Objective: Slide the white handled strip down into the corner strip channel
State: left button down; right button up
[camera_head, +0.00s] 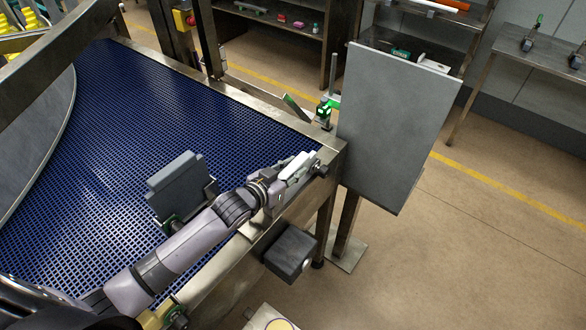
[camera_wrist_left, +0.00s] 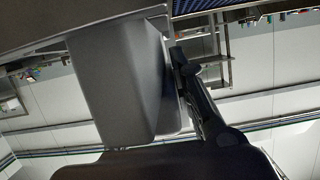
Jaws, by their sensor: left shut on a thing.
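My left arm comes in from the lower left, and its gripper (camera_head: 312,168) is at the front rail near the conveyor's right corner. It is shut on the white handled strip (camera_head: 297,166), a small pale piece at the fingers. In the left wrist view a dark finger of the left gripper (camera_wrist_left: 198,92) lies close beside a large grey surface, and I cannot tell what that surface is. The corner strip channel cannot be made out clearly; the metal frame corner (camera_head: 335,150) is just beyond the gripper. My right gripper is not in view.
A blue mesh conveyor belt (camera_head: 110,110) fills the left. A large grey panel (camera_head: 395,125) stands upright right of the corner. A green-lit device (camera_head: 323,112) is on the rail behind the gripper. A dark box (camera_head: 290,252) hangs below the front rail. Floor at right is clear.

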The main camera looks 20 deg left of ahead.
aim_at(294, 166)
pick_arm(q)
jog(key=shift+f+b, duration=0.55)
jog(key=shift+f, duration=0.4)
jog(key=c, duration=1.3)
grip_release()
notch_tip(294, 166, up, 10)
jog(key=shift+r, duration=0.1)
jog(key=shift+d, duration=0.1)
